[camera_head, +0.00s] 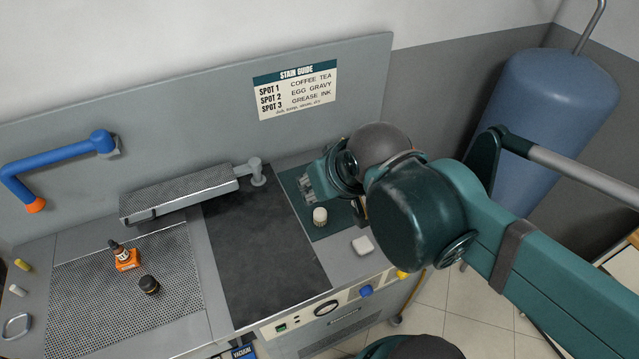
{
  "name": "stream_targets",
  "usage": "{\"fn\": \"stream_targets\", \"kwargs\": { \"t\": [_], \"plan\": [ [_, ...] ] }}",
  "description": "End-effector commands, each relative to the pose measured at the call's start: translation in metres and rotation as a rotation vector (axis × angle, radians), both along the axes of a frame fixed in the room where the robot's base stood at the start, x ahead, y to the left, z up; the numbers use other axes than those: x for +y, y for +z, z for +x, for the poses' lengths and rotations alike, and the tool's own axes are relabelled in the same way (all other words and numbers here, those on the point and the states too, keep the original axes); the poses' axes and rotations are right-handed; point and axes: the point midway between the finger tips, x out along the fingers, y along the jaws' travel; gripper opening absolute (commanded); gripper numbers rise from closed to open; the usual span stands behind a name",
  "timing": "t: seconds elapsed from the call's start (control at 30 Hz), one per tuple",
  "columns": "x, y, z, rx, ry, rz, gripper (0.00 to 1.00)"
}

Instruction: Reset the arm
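My teal arm reaches in from the right over the right end of the spotting table. My gripper (307,182) is at the arm's far end, above the dark green mat (325,232). Its fingers are small and partly turned away, so I cannot tell whether they are open or shut. I see nothing clearly held in it. A small white-capped bottle (320,216) stands on the mat just below the gripper. Something brownish beside it is mostly hidden behind my arm.
A perforated sleeve arm (180,193) crosses behind. A white block (362,245) lies near the right edge. A blue tank (550,110) stands at right. The dark pad (262,255) is clear.

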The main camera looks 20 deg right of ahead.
Motion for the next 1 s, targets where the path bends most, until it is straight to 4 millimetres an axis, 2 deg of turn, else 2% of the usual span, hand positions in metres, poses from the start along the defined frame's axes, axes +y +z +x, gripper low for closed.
{"fn": "stream_targets", "kwargs": {
  "t": [0.27, 0.8, 1.0],
  "plan": [
    [0.0, -0.011, 0.0, 0.0, 0.001, -0.001, 0.34],
    [0.0, -0.085, 0.0, 0.0, 0.001, -0.001, 0.34],
    [0.0, -0.101, 0.0, 0.0, 0.001, -0.001, 0.34]
  ]
}}
